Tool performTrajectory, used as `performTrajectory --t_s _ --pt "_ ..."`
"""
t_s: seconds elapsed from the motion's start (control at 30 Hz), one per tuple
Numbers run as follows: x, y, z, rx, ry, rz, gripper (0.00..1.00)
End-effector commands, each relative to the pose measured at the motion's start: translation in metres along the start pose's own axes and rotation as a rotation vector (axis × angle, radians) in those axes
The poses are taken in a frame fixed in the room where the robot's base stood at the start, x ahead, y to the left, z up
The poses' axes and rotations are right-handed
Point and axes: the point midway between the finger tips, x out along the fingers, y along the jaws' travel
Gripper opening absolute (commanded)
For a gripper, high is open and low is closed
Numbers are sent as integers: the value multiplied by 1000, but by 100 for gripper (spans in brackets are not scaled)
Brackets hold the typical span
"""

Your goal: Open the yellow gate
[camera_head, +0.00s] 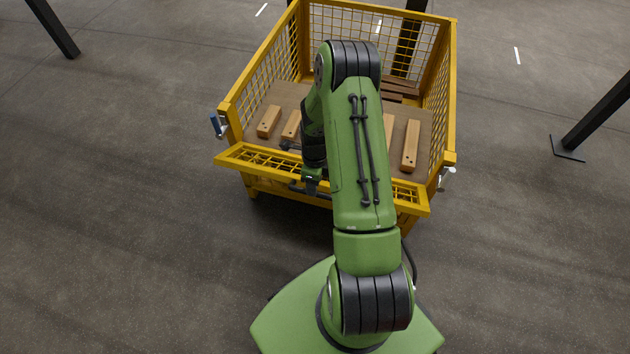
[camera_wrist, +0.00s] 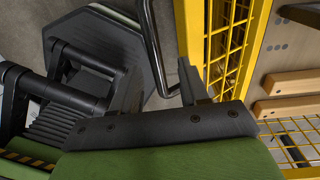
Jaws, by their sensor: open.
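The yellow gate (camera_head: 240,158) is the mesh front panel of the yellow cage. In the head view it leans outward from the cage's front, partly lowered; my arm hides its middle. It also shows in the wrist view (camera_wrist: 225,45) as a yellow mesh panel with a frame. A black bent bar (camera_wrist: 154,50), apparently its handle, stands beside it there. My gripper (camera_head: 312,182) is at the gate's front edge, left of its middle. In the wrist view my gripper (camera_wrist: 192,82) is close to the bar and panel. It is open; I cannot tell whether it touches the bar.
The yellow mesh cage (camera_head: 448,100) holds several wooden blocks (camera_head: 411,146) on a brown floor, with darker boards at the back. A blue-handled latch (camera_head: 216,126) is at its left front post, another latch (camera_head: 446,176) at the right. Dark posts stand around; the side floor is clear.

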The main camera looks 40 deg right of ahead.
Motion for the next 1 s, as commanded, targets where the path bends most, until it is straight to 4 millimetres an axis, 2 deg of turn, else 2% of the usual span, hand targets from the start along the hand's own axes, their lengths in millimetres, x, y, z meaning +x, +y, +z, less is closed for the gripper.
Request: performTrajectory --t_s 0.17,0.27,0.7,0.83,1.0 --pt "-1 -1 0 0 0 -2 44" --pt "-13 -1 0 1 -1 -4 44" --pt "-133 0 0 1 -2 -5 44" --pt "-152 0 0 1 -1 -3 44" --pt "-159 0 0 1 0 -1 44"
